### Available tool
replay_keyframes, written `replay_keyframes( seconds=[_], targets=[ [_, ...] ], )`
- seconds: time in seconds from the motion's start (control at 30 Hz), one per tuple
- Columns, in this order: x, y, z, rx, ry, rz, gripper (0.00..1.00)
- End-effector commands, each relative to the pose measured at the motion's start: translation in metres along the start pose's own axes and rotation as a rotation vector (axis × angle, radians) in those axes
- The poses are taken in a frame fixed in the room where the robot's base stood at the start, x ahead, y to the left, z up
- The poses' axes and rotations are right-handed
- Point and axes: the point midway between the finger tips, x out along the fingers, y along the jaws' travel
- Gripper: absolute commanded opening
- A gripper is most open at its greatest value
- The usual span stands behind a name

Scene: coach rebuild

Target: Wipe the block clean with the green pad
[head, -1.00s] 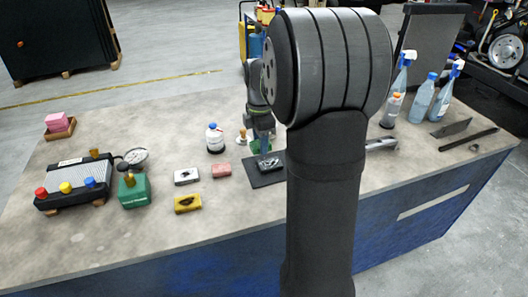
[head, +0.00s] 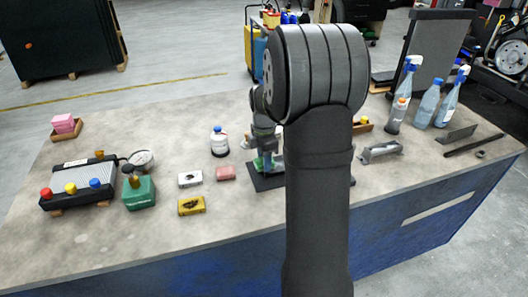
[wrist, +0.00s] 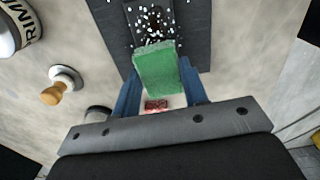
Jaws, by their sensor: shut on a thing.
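My gripper (wrist: 160,90) has its two blue fingers shut on the green pad (wrist: 158,68). In the head view the pad (head: 259,164) shows low over the dark mat (head: 267,184), left of my arm. The block (wrist: 150,24) lies on the mat, dark on top with many white specks. It sits just beyond the pad's far edge in the wrist view, and the pad covers its near edge. I cannot tell whether they touch. In the head view my gripper and arm hide most of the block.
A white bottle (head: 219,141) and a wooden-knobbed stand (wrist: 62,84) are left of the mat. Spray bottles (head: 404,95) stand right.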

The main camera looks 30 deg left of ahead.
Motion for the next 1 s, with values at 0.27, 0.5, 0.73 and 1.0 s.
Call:
replay_keyframes(
  seconds=[0.27, 0.5, 0.73, 1.0],
  targets=[
    [0.019, -0.001, 0.017, 0.003, 0.000, -0.001, 0.18],
    [0.017, -0.002, 0.039, 0.002, 0.000, -0.001, 0.18],
    [0.017, -0.003, 0.060, 0.002, 0.000, -0.002, 0.18],
    [0.017, -0.003, 0.055, -0.002, 0.000, -0.002, 0.18]
  ],
)
